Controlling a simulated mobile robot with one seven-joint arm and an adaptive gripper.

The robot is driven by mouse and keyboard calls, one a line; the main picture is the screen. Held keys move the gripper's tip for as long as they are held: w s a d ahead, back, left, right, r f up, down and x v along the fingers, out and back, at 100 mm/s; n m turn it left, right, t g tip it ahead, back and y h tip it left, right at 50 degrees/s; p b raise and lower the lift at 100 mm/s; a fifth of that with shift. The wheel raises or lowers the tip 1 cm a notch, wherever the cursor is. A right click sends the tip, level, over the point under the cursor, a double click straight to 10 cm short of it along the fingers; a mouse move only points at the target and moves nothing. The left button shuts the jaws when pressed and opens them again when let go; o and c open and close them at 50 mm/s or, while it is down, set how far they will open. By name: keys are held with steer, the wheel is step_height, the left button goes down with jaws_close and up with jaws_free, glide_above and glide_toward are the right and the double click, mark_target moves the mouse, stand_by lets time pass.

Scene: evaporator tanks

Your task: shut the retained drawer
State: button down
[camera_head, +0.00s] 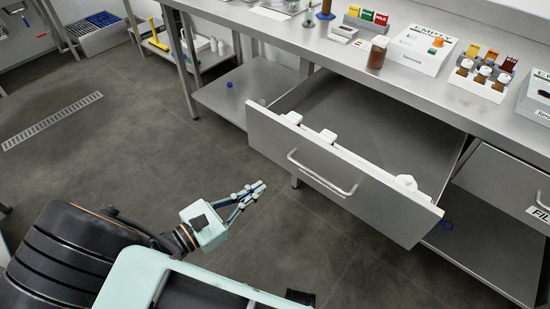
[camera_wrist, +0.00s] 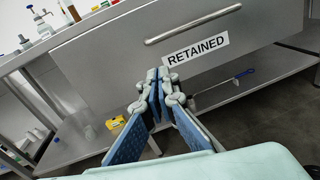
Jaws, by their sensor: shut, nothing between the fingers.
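The retained drawer (camera_head: 310,169) is pulled well out from under the steel bench. Its front panel carries a bar handle (camera_head: 322,176). In the wrist view the drawer front (camera_wrist: 110,62) fills the upper part, with its handle (camera_wrist: 193,24) above a RETAINED label (camera_wrist: 196,50). Several small white-capped items stand inside the drawer behind the front panel. My gripper (camera_head: 262,186) is shut and empty, to the left of the handle and apart from the drawer in the head view. In the wrist view my gripper (camera_wrist: 158,74) points at the panel, with its tips just below and left of the label.
The bench top (camera_head: 290,32) holds a brown jar (camera_head: 377,52), a white box (camera_head: 421,48) and a rack of bottles (camera_head: 481,77). Another drawer (camera_head: 500,180) is at the right. A lower shelf (camera_head: 250,88) runs below. The floor (camera_head: 130,130) at left is clear.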

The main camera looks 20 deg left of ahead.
steer(key=w+n+b, duration=0.1)
steer(key=w, duration=0.3)
steer(key=w+d+f+n+t+y, duration=0.1)
steer(key=w, duration=0.3)
steer(key=w+d+f+b, duration=0.1)
steer(key=w, duration=0.3)
steer(key=shift+w+d+f+n+t+y+b, duration=0.1)
steer(key=shift+w+d+n+t+y+b, duration=0.1)
steer(key=shift+w+n+t+y+b, duration=0.15)
glide_above(334, 121)
steer(key=shift+p, duration=0.3)
stand_by(0.5)
